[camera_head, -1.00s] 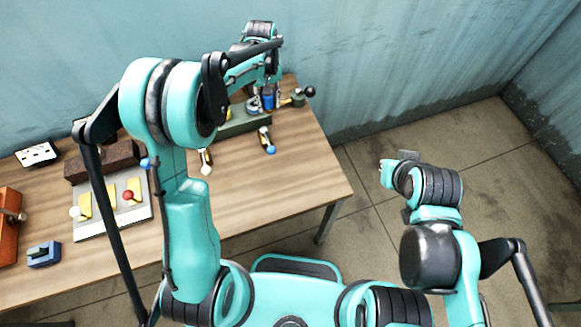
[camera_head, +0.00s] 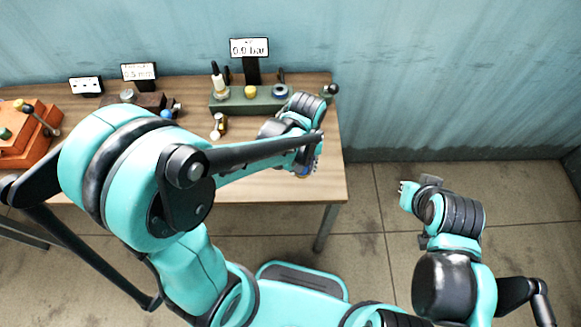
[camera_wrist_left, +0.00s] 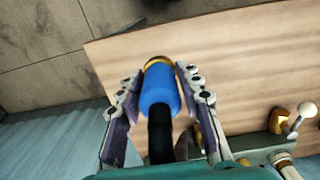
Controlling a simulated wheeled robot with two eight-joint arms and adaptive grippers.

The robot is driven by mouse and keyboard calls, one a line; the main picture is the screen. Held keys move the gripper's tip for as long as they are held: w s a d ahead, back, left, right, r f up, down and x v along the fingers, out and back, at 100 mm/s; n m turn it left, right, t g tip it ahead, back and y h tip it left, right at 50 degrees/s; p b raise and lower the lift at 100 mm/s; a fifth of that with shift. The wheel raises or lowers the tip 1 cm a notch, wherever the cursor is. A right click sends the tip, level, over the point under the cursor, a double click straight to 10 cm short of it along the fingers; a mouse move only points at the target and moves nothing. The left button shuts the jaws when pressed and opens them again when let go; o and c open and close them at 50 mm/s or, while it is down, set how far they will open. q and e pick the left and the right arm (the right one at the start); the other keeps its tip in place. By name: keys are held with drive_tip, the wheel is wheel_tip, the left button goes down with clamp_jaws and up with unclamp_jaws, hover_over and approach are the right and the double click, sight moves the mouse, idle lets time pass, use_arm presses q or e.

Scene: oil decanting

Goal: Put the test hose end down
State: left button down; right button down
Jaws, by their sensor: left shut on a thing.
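The test hose end (camera_wrist_left: 160,90) is a blue sleeve with a brass tip and a black hose behind it. It lies between the two fingers of my left gripper (camera_wrist_left: 158,88), which is shut on it. In the head view, my left gripper (camera_head: 308,166) is over the right part of the wooden table (camera_head: 262,187), near its front edge. The forearm and hand hide most of the hose end there. I cannot tell whether the tip touches the table. My right gripper (camera_head: 415,187) is off the table, above the floor; its fingers are unclear.
A green block (camera_head: 236,105) with several fittings stands at the table's back, below a "0.0 bar" display (camera_head: 249,47). A small brass fitting (camera_head: 220,126) lies in front of it. An orange box (camera_head: 25,140) is at the left. The table around the hose end looks bare.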

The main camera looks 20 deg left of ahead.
use_arm(q)
drive_tip(key=shift+w+a+f+b, duration=0.45)
drive_tip(key=shift+w+a+f, duration=0.35)
drive_tip(key=shift+f, duration=0.55)
drive_tip(key=shift+w+a+f+b, duration=0.4)
drive_tip(key=shift+w+a+f, duration=0.4)
drive_tip(key=shift+f, duration=0.55)
drive_tip(key=shift+w+a+f+b, duration=0.45)
drive_tip(key=shift+w+a+f, duration=0.35)
drive_tip(key=shift+f, duration=0.55)
drive_tip(key=shift+s+a, duration=0.1)
drive_tip(key=shift+s, duration=0.05)
drive_tip(key=shift+f+b, duration=0.6)
drive_tip(key=shift+b, duration=0.05)
drive_tip(key=c, duration=1)
unclamp_jaws()
drive_tip(key=shift+r, duration=0.1)
